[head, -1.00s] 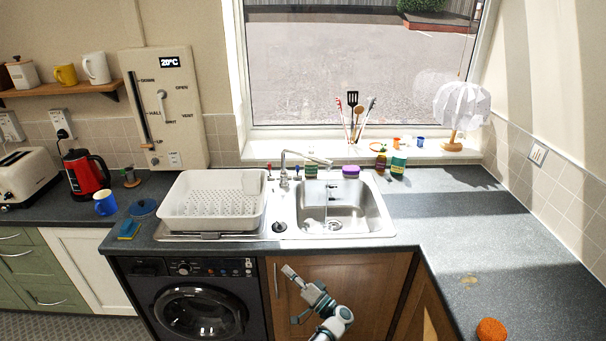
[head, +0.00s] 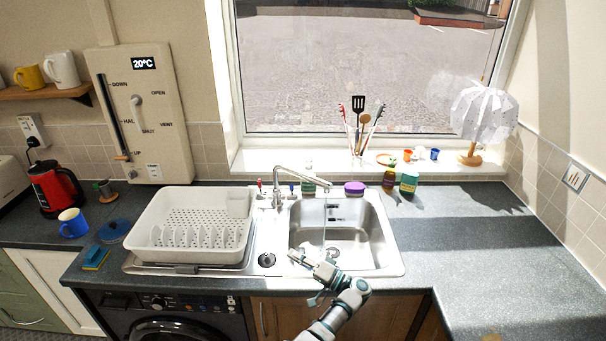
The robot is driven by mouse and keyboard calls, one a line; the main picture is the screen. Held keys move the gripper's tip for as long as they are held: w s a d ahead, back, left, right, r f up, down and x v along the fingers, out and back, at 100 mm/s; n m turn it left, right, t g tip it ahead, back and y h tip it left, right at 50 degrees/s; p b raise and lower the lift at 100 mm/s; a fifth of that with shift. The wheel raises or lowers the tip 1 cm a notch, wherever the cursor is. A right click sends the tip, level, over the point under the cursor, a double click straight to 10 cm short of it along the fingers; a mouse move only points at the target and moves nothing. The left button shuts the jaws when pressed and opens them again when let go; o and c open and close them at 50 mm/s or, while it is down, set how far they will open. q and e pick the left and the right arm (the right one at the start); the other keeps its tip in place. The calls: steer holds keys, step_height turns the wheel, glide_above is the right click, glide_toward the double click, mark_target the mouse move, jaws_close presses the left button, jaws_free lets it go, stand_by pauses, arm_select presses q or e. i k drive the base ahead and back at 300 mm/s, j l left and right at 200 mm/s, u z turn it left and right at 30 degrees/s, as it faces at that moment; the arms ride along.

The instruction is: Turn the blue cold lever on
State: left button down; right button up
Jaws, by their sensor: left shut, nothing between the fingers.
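The chrome tap (head: 278,184) stands behind the steel sink (head: 345,240), its spout reaching over the bowl. The small blue cold lever (head: 292,190) is at the right of the tap's base. The red lever (head: 261,187) is at its left. A faint thin vertical line shows below the spout; I cannot tell whether it is water. My left gripper (head: 294,257) is shut and empty, over the front left part of the sink. In the picture it is below the blue lever and clearly apart from it. My right gripper is not in view.
A white dish rack (head: 190,225) stands left of the sink. A black plug (head: 267,259) lies on the drainer near my gripper. The right worktop (head: 480,240) is mostly clear.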

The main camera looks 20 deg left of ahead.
mark_target(292, 196)
steer(key=i, duration=1.25)
